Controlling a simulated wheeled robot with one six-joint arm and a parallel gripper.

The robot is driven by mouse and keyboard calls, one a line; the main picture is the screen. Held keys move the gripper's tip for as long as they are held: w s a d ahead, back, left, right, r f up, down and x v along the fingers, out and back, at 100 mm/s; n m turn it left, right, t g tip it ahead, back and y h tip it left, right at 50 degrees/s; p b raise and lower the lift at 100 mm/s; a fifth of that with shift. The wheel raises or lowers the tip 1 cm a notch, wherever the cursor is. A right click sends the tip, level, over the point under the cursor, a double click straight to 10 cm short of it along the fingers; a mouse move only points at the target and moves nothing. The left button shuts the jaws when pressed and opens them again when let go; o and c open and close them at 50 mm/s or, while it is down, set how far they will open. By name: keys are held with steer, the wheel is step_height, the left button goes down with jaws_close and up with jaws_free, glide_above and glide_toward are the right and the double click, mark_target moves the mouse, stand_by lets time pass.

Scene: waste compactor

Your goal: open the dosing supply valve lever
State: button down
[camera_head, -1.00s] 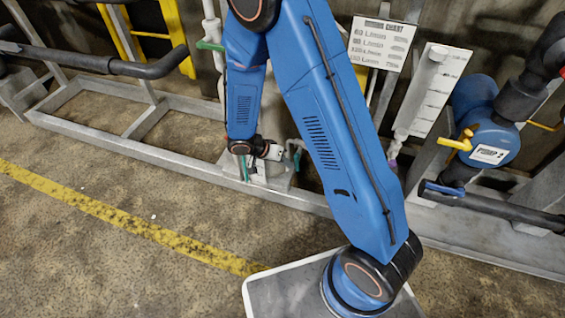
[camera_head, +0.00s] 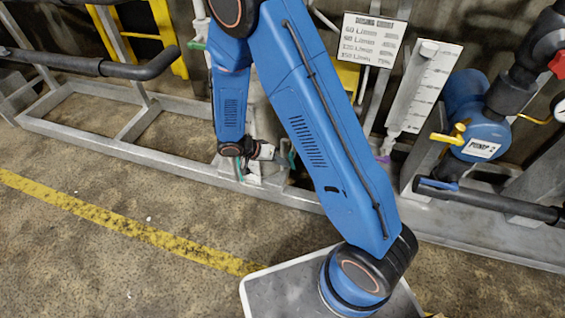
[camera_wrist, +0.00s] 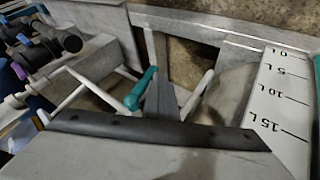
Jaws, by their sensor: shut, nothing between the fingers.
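My gripper (camera_head: 268,152) is low beside the white pipework near the frame's base, partly hidden by my blue arm in the head view. In the wrist view its grey fingers (camera_wrist: 162,97) are shut and hold nothing. A teal lever handle (camera_wrist: 142,90) lies just left of the fingers there, close to them; whether they touch I cannot tell. In the head view a teal piece (camera_head: 291,157) shows just right of my gripper. A green handle (camera_head: 198,45) sits higher on a white pipe. No label shows which is the dosing supply lever.
A dosing chart (camera_head: 369,40) hangs behind. A blue pump (camera_head: 481,137) and dark pipes are at right. The left floor is clear.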

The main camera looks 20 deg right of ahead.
steer(key=shift+s+d+n+g+h, duration=0.5)
steer(key=shift+d+h, duration=0.2)
steer(key=shift+h, duration=0.65)
steer(key=shift+s+d+n+g+h, duration=0.5)
steer(key=shift+d+g+h, duration=0.2)
steer(key=shift+h, duration=0.6)
steer(key=shift+s+d+n+g+h, duration=0.4)
steer(key=shift+s+d+g+h, duration=0.25)
steer(key=shift+h, duration=0.7)
steer(key=shift+d+r, duration=0.15)
steer(key=shift+d, duration=0.05)
